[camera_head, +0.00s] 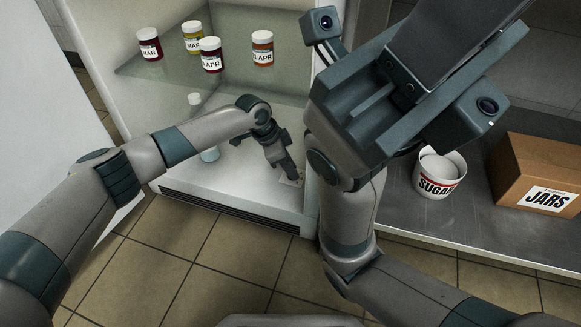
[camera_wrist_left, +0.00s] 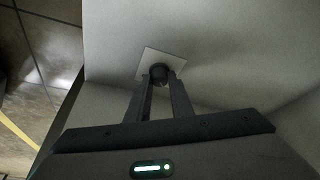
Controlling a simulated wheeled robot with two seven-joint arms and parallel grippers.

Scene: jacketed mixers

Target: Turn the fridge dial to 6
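The fridge dial (camera_wrist_left: 158,72) is a small dark round knob on a pale square plate (camera_wrist_left: 148,58) in the left wrist view. In the head view the plate (camera_head: 291,181) shows low at the front right of the open fridge (camera_head: 235,195), and my left gripper (camera_head: 290,174) covers the knob. In the left wrist view the two fingers of my left gripper (camera_wrist_left: 160,82) lie on either side of the knob and appear closed on it. No numbers or pointer can be read. My right gripper (camera_head: 400,85) is raised at upper right; its fingers cannot be made out.
Several labelled jars (camera_head: 211,55) stand on the glass fridge shelf (camera_head: 165,66). A pale bottle (camera_head: 195,99) stands below, partly behind my left arm. On the steel counter (camera_head: 440,212) at right are a sugar tub (camera_head: 438,172) and a jars box (camera_head: 535,175).

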